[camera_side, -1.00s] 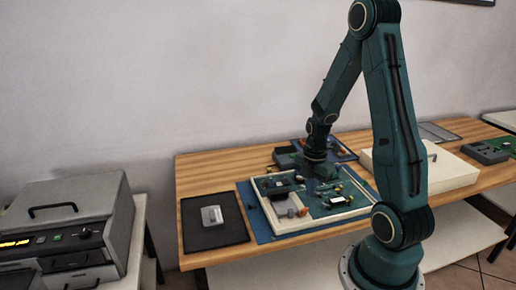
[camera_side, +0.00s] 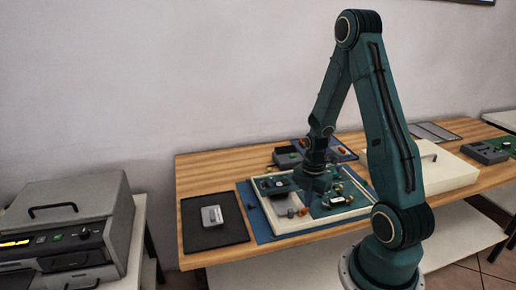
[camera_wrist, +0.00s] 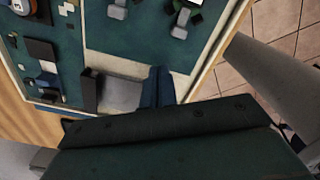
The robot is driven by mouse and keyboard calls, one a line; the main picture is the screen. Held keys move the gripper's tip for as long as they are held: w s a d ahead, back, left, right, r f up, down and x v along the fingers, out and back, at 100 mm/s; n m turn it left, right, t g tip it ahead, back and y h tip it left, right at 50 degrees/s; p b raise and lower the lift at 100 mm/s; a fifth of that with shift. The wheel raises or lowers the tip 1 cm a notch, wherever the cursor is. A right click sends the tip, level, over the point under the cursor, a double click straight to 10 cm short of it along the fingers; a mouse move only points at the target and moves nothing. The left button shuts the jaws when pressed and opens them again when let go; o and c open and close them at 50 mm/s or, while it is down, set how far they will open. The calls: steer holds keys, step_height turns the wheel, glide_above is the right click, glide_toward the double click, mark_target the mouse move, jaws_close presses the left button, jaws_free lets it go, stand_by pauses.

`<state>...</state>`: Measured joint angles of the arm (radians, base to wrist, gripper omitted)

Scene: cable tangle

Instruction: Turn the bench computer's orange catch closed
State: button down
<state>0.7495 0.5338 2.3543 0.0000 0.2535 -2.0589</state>
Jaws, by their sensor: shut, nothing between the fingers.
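The bench computer (camera_side: 336,222) is an open, cream-rimmed case with a green board inside, lying on a blue mat. Small orange parts (camera_side: 302,212) show near its front left; one appears to be the catch, but its turn position is too small to tell. My gripper (camera_side: 318,195) points down over the middle of the case, just right of and behind the orange parts.
A black mat (camera_side: 228,232) with a small grey part (camera_side: 212,216) lies left of the case. A cream lid (camera_side: 445,172) lies to the right. Dark grey boxes (camera_side: 287,158) stand behind. The wooden table's (camera_side: 215,172) back left is clear.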

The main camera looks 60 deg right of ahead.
steer(key=shift+a, duration=0.4)
stand_by(0.5)
steer(key=shift+s+a, duration=0.1)
steer(key=shift+a, duration=0.05)
steer(key=shift+d, duration=0.3)
stand_by(0.3)
steer(key=shift+d, duration=0.2)
steer(key=shift+r, duration=0.2)
step_height(320, 180, up, 6)
steer(key=shift+d+f, duration=0.1)
steer(key=shift+f, duration=0.1)
stand_by(0.5)
steer(key=shift+r, duration=0.1)
